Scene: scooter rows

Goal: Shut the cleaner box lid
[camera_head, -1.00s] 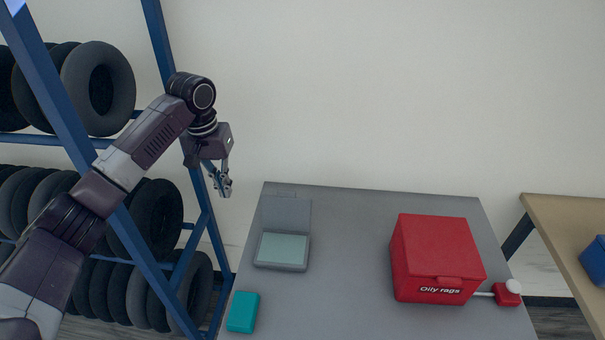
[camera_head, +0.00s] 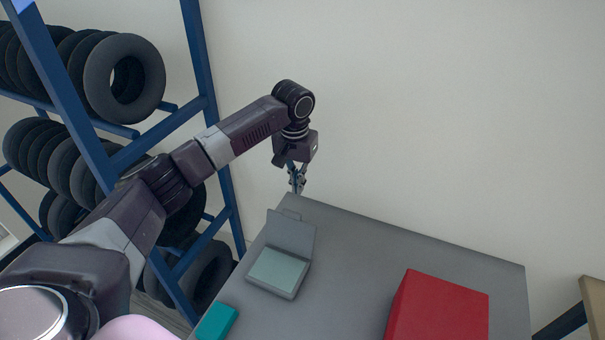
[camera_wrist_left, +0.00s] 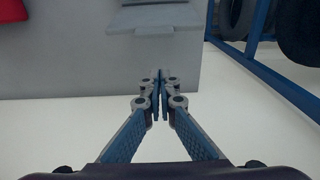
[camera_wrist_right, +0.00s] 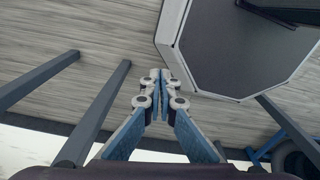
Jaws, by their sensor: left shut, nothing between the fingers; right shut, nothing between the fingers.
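The cleaner box (camera_head: 278,271) is a small grey box with a pale interior on the grey table, near its left back. Its lid (camera_head: 291,233) is open, tilted up at the back, with a small handle on its far edge. My left gripper (camera_head: 297,188) is shut and empty, above the table's back edge, just beyond the lid and apart from it. In the left wrist view the shut fingertips (camera_wrist_left: 159,76) point toward the lid (camera_wrist_left: 154,17) at the top. My right gripper (camera_wrist_right: 159,76) is shut and empty, over the floor, away from the table.
A red box (camera_head: 440,307) stands at the right on the table (camera_head: 365,250), and a teal block (camera_head: 217,322) lies at the front left. A blue rack (camera_head: 228,190) with several tyres stands to the left. The table between the grey and red boxes is clear.

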